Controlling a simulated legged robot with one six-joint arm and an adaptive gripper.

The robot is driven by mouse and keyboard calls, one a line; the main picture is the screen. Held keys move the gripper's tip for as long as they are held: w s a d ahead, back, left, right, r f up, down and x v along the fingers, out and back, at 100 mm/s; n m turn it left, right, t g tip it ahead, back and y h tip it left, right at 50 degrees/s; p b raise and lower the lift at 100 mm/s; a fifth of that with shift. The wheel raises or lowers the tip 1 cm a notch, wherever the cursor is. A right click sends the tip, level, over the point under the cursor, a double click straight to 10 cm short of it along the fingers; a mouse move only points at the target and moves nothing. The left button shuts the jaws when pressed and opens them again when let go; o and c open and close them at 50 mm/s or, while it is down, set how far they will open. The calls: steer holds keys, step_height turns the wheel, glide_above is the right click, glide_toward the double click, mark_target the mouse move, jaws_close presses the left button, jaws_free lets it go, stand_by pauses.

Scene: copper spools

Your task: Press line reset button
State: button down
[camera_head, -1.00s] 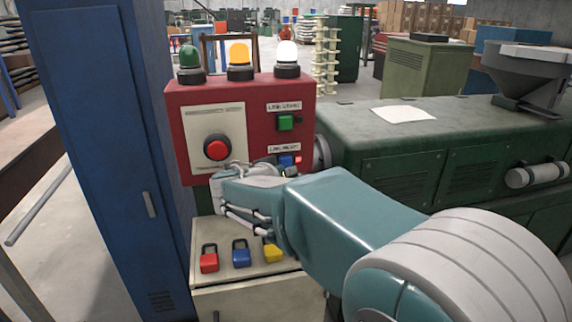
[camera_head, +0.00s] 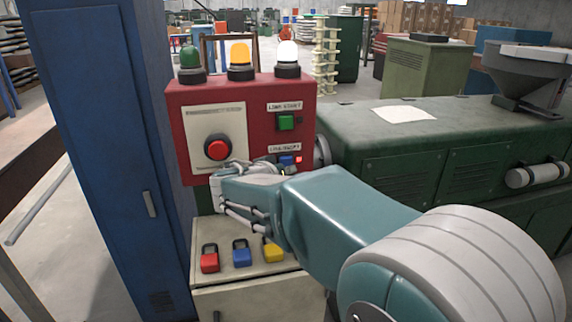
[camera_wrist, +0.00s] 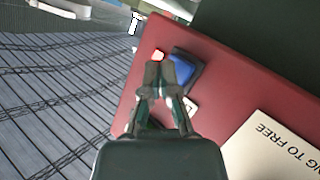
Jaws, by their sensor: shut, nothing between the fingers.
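A blue button (camera_head: 286,160) sits under the lower white label on the front of the red control box (camera_head: 178,110). The label's text is hard to read in the head view. My gripper (camera_wrist: 165,68) is shut and empty. Its fingertips are at the blue button (camera_wrist: 187,70) in the wrist view, overlapping its edge; I cannot tell whether they touch it. A small lit red lamp (camera_head: 298,160) is beside the button and also shows in the wrist view (camera_wrist: 158,56).
A green button (camera_head: 286,122) is above the blue one. A large red round button (camera_head: 217,149) sits on a pale plate to the left. Red, blue and yellow padlocks (camera_head: 241,253) are below. A blue cabinet (camera_head: 90,150) stands left, a green machine (camera_head: 400,140) right.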

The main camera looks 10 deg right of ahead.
steer(key=shift+w, duration=0.15)
stand_by(0.4)
steer(key=shift+w+r, duration=0.1)
steer(key=shift+w, duration=0.15)
steer(key=shift+w, duration=0.45)
stand_by(0.8)
steer(key=shift+s, duration=0.9)
steer(key=shift+s, duration=0.1)
steer(key=s, duration=0.4)
steer(key=shift+s, duration=0.4)
stand_by(0.3)
